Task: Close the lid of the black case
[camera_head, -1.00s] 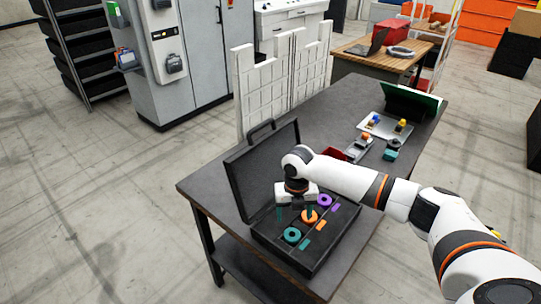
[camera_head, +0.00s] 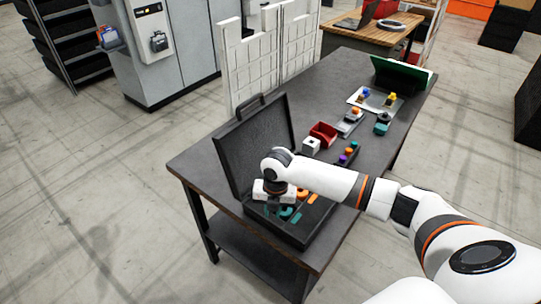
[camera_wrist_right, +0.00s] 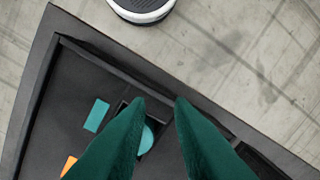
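The black case stands open on the dark table. Its lid (camera_head: 243,145) rises at the left, tilted back, with a handle on top. Its base (camera_head: 276,231) lies flat and holds teal and orange pieces. My right gripper (camera_head: 276,211) hangs over the near left part of the base, its arm hiding much of the inside. In the right wrist view its two green fingers (camera_wrist_right: 158,100) are a little apart, with nothing held between them. A round teal piece (camera_wrist_right: 147,138) in the base is partly hidden behind the fingers. My left gripper is not seen.
Beyond the case are a red bin (camera_head: 323,134), a white block (camera_head: 310,146), a small black tray with coloured pieces (camera_head: 349,155) and a light plate (camera_head: 375,102). The table's near edge runs close to the case base. A white panel fence (camera_head: 260,68) stands behind the table.

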